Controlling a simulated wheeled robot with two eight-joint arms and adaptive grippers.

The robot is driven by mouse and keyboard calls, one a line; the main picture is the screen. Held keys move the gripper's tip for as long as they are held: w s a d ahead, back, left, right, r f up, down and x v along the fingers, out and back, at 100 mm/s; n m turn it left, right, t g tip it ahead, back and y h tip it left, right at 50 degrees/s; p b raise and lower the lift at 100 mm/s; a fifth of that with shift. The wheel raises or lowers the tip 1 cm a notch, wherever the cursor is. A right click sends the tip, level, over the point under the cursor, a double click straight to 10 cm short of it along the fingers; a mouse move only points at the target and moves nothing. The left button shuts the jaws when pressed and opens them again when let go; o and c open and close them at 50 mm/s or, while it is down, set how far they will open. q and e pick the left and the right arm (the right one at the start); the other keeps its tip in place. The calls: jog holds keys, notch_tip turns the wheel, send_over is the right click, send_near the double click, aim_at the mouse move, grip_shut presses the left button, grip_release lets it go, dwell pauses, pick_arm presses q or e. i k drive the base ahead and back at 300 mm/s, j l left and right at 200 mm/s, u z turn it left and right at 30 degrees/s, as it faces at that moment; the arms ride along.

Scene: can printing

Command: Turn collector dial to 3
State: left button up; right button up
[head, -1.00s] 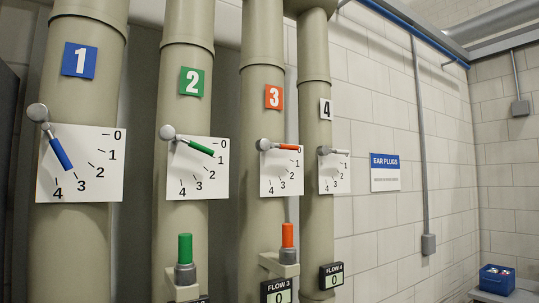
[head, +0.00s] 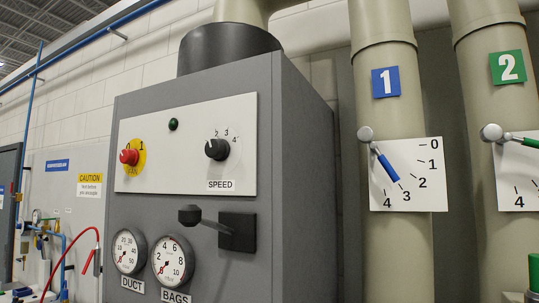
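The collector is a grey cabinet (head: 297,180) filling the middle of the head view. A white panel (head: 186,178) is on its front. Other marks by the dial are too small or hidden. I cannot tell clearly which number the dial points at. Neither of my grippers is in view, and nothing touches the dial.
A red FAN switch (head: 129,157) on yellow and a dark green lamp (head: 173,124) share the panel. Below are a black lever (head: 205,219) and the DUCT (head: 129,250) and BAGS (head: 173,260) gauges. Pipe 1 (head: 397,258) with its blue-handled lever stands to the right.

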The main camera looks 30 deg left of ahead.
aim_at(218, 149)
jog(key=u, duration=1.75)
